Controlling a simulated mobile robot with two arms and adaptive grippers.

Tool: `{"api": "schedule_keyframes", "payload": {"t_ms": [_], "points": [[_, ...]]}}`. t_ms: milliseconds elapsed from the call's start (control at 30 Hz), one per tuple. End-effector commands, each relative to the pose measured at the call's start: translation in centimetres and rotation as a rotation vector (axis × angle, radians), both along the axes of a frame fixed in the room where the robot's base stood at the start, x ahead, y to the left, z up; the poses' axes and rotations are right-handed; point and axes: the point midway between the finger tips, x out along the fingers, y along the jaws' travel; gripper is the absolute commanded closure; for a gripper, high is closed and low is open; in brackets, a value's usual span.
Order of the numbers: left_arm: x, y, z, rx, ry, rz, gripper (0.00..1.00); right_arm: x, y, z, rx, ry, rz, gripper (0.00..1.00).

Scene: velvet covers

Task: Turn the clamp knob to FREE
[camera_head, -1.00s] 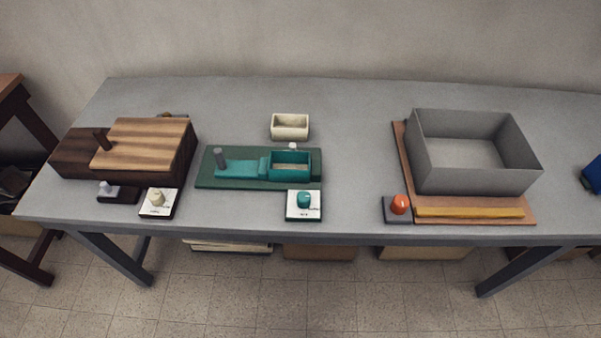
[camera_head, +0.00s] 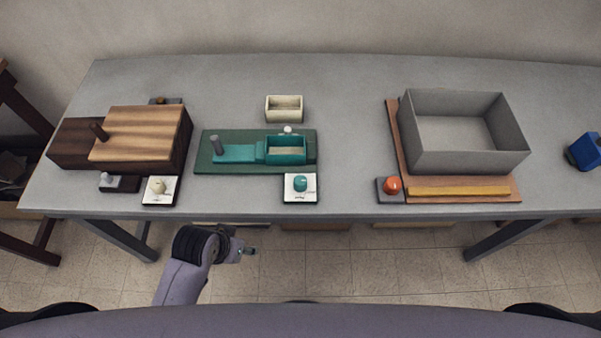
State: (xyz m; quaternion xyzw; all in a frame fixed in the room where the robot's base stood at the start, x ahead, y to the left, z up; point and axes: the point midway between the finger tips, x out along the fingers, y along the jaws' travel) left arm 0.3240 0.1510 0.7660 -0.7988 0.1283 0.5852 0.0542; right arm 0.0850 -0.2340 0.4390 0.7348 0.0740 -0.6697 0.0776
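Two knobs sit on white plates along the table's front edge: a cream knob (camera_head: 157,186) before the wooden box and a teal knob (camera_head: 300,183) before the green board. Small dark marks show on both plates but are too small to read, so I cannot tell which knob is the clamp's or where it points. My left gripper (camera_head: 247,251) is at the end of the grey arm, in front of and below the table edge, between the two knobs and apart from both. Its fingers are too small to tell open from shut. My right gripper is out of view.
A wooden box (camera_head: 140,150) stands left, with a small grey knob (camera_head: 107,178) before it. The green board (camera_head: 208,164) bears a teal tray (camera_head: 287,161). A cream bin (camera_head: 284,117) stands behind. Right are a red knob (camera_head: 391,185), a grey bin (camera_head: 468,157) and a blue object (camera_head: 584,151).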

Motion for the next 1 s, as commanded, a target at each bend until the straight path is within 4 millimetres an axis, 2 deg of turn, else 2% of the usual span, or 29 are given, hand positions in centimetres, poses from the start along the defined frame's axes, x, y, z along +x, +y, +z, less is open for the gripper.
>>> {"api": "schedule_keyframes", "payload": {"t_ms": [33, 100, 133, 300, 533, 633, 733, 833, 1000], "points": [[1.5, -1.9, 4.0, -0.036, -0.036, -0.047, 0.51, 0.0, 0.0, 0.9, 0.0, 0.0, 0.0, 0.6], [2.8, -4.8, 7.6, -0.083, -0.059, -0.13, 0.51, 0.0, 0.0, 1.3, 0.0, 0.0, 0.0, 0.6], [3.2, -5.9, 8.6, -0.101, -0.065, -0.166, 0.51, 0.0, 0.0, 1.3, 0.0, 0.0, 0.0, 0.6], [5.1, -11.8, 13.2, -0.168, -0.092, -0.385, 0.51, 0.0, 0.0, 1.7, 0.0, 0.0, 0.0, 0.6], [6.8, -18.5, 17.2, -0.158, -0.082, -0.732, 0.51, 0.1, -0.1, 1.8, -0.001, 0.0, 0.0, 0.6], [7.7, -19.9, 18.0, -0.102, -0.054, -0.873, 0.51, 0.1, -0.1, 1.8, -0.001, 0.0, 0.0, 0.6], [9.0, -20.2, 18.7, -0.025, -0.012, -0.983, 0.51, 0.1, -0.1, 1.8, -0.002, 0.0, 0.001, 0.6], [10.7, -19.5, 19.3, 0.068, 0.041, -1.058, 0.51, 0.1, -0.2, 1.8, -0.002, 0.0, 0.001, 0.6], [13.8, -17.1, 20.9, 0.208, 0.123, -1.104, 0.51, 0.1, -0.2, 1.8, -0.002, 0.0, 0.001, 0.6]]}}
